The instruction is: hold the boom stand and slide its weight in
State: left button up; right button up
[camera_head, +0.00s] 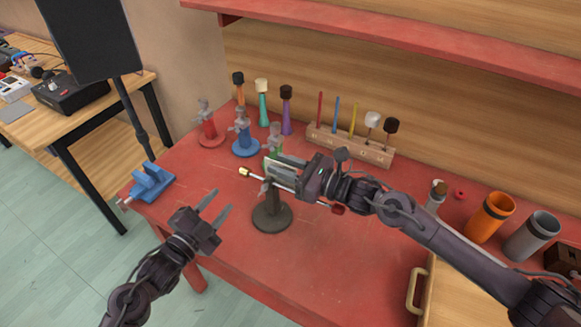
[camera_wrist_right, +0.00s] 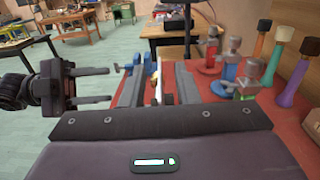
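The boom stand has a round dark base (camera_head: 272,216) and a short post on the red table. Its thin, light boom (camera_head: 284,186) slants across the post, with a yellow tip (camera_head: 244,171) at the left. A dark red piece (camera_head: 338,209), which looks like the weight, shows at the right end, below my right wrist. My right gripper (camera_head: 272,168) is over the stand with its fingers apart; it partly hides the boom and the post top. The right wrist view shows a pale rod (camera_wrist_right: 158,82) between its spread fingers. My left gripper (camera_head: 219,205) is open and empty, left of the base.
Red (camera_head: 210,129) and blue (camera_head: 244,142) clamp stands and several mallets stand behind. A wooden rack (camera_head: 350,146) of sticks is at the back. A blue vise-like tool (camera_head: 151,183) sits at the left edge. Orange (camera_head: 490,216) and grey (camera_head: 532,236) cups stand right. The front-middle table is clear.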

jog(key=shift+c, duration=0.2)
grip_shut()
dwell(0.9)
